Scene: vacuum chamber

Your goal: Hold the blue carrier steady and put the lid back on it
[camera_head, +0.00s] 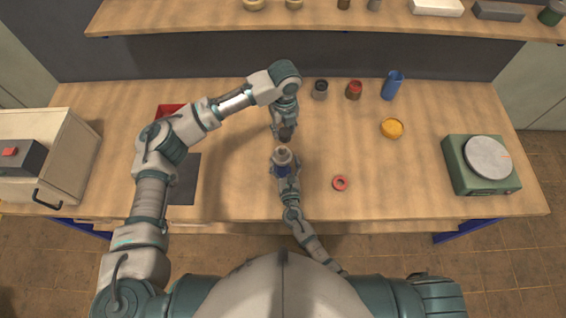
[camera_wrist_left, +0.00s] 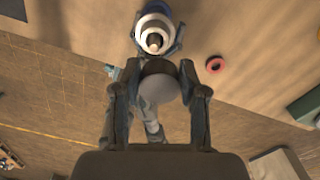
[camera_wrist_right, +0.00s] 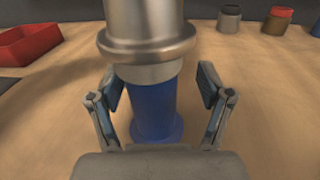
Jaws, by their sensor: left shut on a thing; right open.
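The blue carrier (camera_wrist_right: 155,105) stands upright on the table, with a wide metal collar (camera_wrist_right: 150,40) on its upper part. In the head view its pale top (camera_head: 282,156) shows near the middle of the table. In the left wrist view I look at its open round mouth (camera_wrist_left: 154,40), with something dark inside. My right gripper (camera_wrist_right: 160,90) is open, its fingers on both sides of the blue body with gaps visible. My left gripper (camera_head: 285,130) is shut on a dark round piece with a pale face, apparently the lid (camera_wrist_left: 160,86). It is held just behind the carrier in the head view, apart from it.
A red ring (camera_head: 340,183) lies right of the carrier. A green scale (camera_head: 466,180) stands far right. A red tray (camera_wrist_right: 25,45) is left.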

